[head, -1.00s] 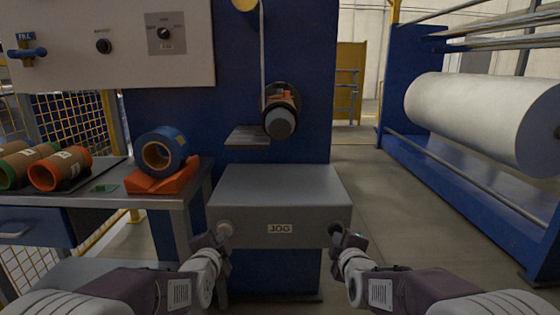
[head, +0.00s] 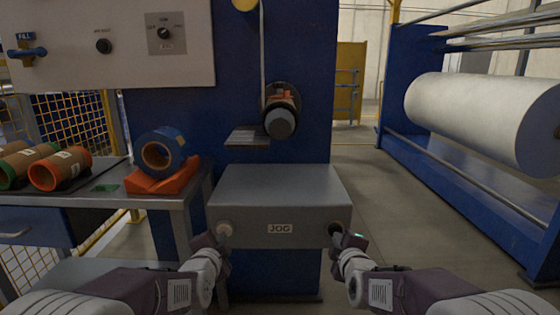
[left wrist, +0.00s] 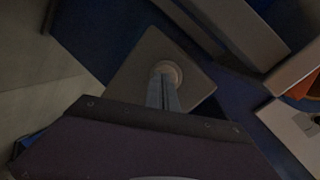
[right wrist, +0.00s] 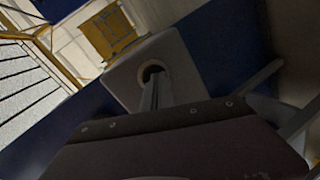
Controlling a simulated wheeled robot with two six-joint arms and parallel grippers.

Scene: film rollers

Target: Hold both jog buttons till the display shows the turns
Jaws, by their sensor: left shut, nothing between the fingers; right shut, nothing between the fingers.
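A grey box (head: 280,190) labelled JOG stands in front of the blue machine. Its pale left jog button (head: 225,227) sits on the left end and its dark right jog button (head: 335,228) on the right end. My left gripper (head: 222,237) is shut with its tips at the left button; the left wrist view shows them against the round button (left wrist: 172,70). My right gripper (head: 338,236) is shut with its tips at the right button; the right wrist view shows them at its dark round opening (right wrist: 152,72). How far either button is pressed is hidden. I cannot make out a turns reading.
A roller (head: 281,118) sticks out above the box, beside a small flat plate (head: 247,136). A large white roll (head: 485,115) stands at right; the floor between is clear.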

